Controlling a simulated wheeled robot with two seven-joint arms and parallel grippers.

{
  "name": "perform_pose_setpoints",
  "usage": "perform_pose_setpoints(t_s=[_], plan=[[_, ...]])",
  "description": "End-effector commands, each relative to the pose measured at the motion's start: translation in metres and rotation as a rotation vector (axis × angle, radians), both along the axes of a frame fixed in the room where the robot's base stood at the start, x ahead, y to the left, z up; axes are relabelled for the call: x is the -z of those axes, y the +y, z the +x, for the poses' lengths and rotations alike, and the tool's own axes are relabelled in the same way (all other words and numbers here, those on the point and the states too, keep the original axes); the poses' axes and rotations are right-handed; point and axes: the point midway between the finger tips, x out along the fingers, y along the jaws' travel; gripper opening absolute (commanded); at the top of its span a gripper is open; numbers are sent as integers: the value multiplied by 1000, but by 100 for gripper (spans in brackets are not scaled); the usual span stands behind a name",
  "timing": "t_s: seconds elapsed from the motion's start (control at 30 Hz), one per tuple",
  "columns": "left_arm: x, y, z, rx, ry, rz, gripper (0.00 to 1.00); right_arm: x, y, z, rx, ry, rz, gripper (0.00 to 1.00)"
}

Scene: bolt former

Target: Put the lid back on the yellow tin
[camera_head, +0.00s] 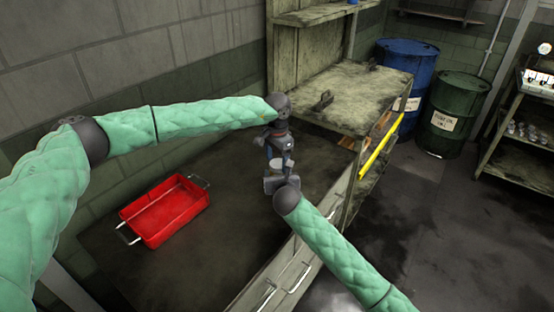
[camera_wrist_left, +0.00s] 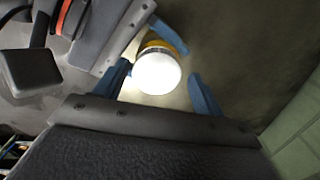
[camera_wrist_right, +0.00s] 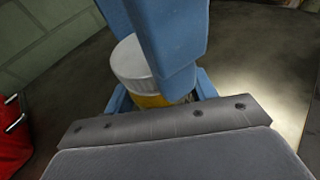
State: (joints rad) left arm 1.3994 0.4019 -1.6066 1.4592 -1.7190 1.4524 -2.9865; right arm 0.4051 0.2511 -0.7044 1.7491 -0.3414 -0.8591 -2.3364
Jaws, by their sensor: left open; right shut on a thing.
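The yellow tin (camera_wrist_right: 150,101) stands between the fingers of my right gripper (camera_head: 275,182), which is shut on it. The pale round lid (camera_wrist_left: 157,74) sits on top of the tin; yellow shows just below its rim. Whether it is fully seated I cannot tell. My left gripper (camera_head: 280,148) is above, pointing down, with its blue fingers open on either side of the lid. In the right wrist view, a left finger hides part of the lid (camera_wrist_right: 130,64) and tin. In the head view, both grippers largely hide the tin.
A red tray (camera_head: 165,210) with metal handles lies on the dark bench to the left. A worn raised shelf (camera_head: 350,90) stands behind on the right, with a yellow rail (camera_head: 378,148). Blue (camera_head: 405,75) and green (camera_head: 452,115) drums stand beyond. Bench between tray and grippers is clear.

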Motion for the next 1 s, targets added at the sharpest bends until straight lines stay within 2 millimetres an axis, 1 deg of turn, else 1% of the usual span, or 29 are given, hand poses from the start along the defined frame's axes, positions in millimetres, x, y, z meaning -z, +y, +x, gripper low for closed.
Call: perform_pose_setpoints(t_s=[0.3,0.37,0.6,0.7,0.97,1.0], plan=[[-1,-2,-2,4,4,-1,73,0,0,1,0,0,0,0],[-4,-2,-2,4,4,-1,73,0,0,1,0,0,0,0],[-32,-2,-2,3,2,-1,73,1,-1,1,1,1,0,0],[-41,-1,-2,2,3,0,73,1,0,1,1,1,0,0],[-44,-1,-2,2,4,0,73,0,0,1,1,1,0,0],[-44,-1,-2,2,4,0,70,0,0,1,1,1,0,0]])
